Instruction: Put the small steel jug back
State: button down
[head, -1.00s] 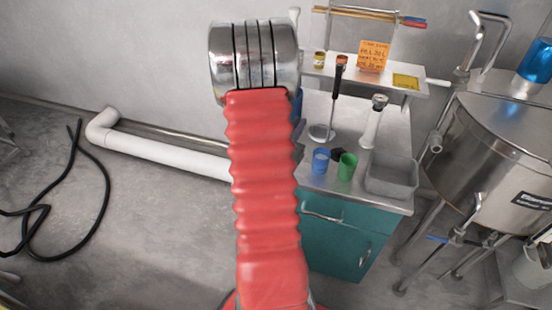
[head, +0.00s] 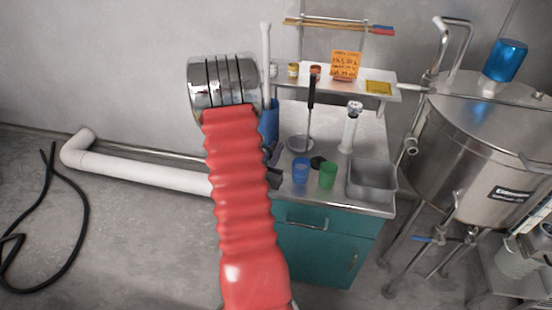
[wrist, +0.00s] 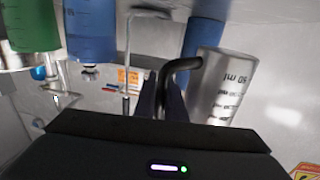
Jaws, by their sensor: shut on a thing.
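In the wrist view, which appears upside down, the small steel jug (wrist: 221,90) is a shiny metal cup with dark volume marks reading 50 ml. Its black bent handle (wrist: 182,64) sits between the two dark fingers of my gripper (wrist: 166,92), which is shut on it. In the head view my gripper (head: 274,178) shows only as a dark shape beside my red arm, at the left edge of the steel bench top. The jug cannot be made out there; my arm hides that area.
A blue cup (head: 300,171) and a green cup (head: 327,175) stand on the bench (head: 365,140), right of my gripper. A tall blue container (head: 268,122) is partly behind my arm. A steel tank (head: 470,140) stands at right.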

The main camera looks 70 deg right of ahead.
jog(key=shift+f, duration=0.1)
jog(key=shift+f, duration=1.95)
jog(key=c, duration=1.8)
grip_release()
jog(key=shift+f, duration=0.1)
jog(key=a, duration=1.2)
